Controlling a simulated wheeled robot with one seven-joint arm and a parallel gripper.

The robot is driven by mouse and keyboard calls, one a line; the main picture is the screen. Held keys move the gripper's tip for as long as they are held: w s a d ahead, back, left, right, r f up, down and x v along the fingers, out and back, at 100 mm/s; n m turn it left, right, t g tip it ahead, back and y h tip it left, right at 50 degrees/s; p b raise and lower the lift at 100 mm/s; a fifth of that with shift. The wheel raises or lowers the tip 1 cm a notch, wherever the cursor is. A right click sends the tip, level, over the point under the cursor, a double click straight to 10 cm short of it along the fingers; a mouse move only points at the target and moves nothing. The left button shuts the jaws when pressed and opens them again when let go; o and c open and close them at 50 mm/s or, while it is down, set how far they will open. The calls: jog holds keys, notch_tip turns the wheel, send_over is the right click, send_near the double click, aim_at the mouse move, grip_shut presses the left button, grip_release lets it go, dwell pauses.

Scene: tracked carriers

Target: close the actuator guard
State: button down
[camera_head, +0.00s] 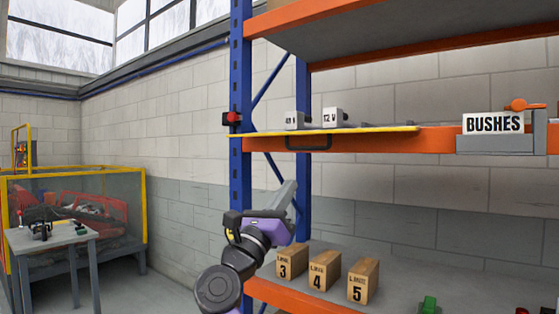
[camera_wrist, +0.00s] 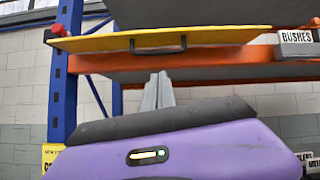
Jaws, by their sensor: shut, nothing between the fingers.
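I cannot tell for sure which part is the actuator guard. A small red and dark fitting (camera_head: 233,118) is mounted on the blue rack post, by the left end of a yellow-edged tray (camera_head: 350,132). The red fitting also shows in the wrist view (camera_wrist: 58,30). Whether it has an open cover is too small to tell. My gripper (camera_head: 290,187) is shut and empty. It is in front of the rack, below the tray and right of the post, touching nothing that I can see. In the wrist view, its grey fingers (camera_wrist: 157,90) point up towards the tray's dark handle (camera_wrist: 158,46).
Labelled boxes (camera_head: 323,270) stand on the lower shelf, close to my arm. Two small white blocks (camera_head: 294,121) sit on the tray. A BUSHES sign (camera_head: 493,123) and an orange part (camera_head: 523,105) are at right. A grey table (camera_head: 52,237) and yellow-framed enclosure (camera_head: 143,220) stand left.

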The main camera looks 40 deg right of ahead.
jog(key=w+d+r+m+p, duration=0.2)
jog(key=w+d+r+p, duration=0.1)
jog(key=d+r, duration=0.3)
jog(key=shift+w+d+g+y, duration=0.25)
jog(key=shift+d+g+y, duration=0.15)
jog(key=shift+d, duration=0.5)
jog(key=shift+a+r, duration=0.1)
jog(key=shift+a+r+y+p, duration=0.15)
jog(key=shift+r+y+p, duration=0.15)
jog(key=shift+p, duration=0.55)
